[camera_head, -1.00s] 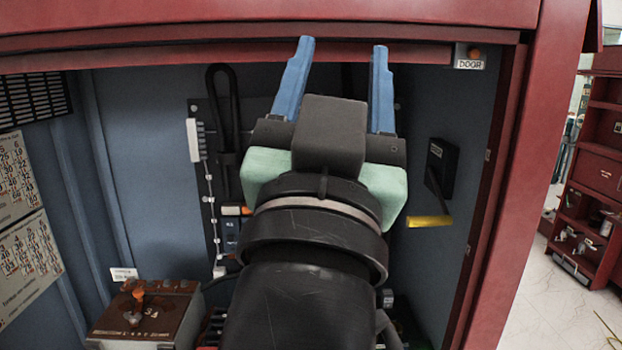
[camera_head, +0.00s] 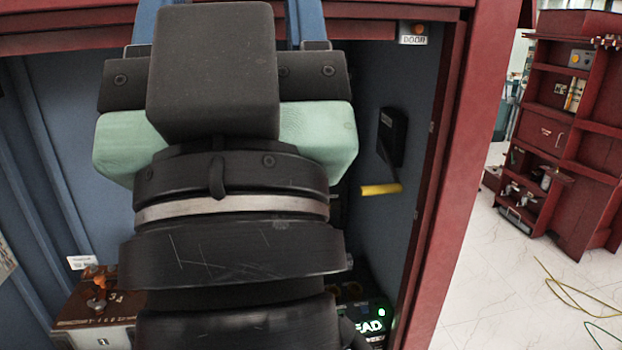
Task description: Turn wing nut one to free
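My gripper (camera_head: 225,18) fills the upper middle of the head view, close to the camera. Its two blue fingers stand well apart at the top edge, and their tips are cut off by the frame. It is open, and no object shows held in it. I cannot pick out wing nut one for certain. A small orange-brown fitting (camera_head: 98,280) stands on a brown-topped box (camera_head: 115,311) at the lower left, and I cannot tell whether it is a wing nut. My gripper and arm hide the middle of the cabinet.
A red cabinet frame (camera_head: 447,180) surrounds the blue-grey interior. A black box (camera_head: 390,136) with a yellow handle (camera_head: 380,189) is on the right inner wall. A green-lit device (camera_head: 375,318) sits low inside. Red shelves (camera_head: 570,130) and cables (camera_head: 572,297) lie outside, right.

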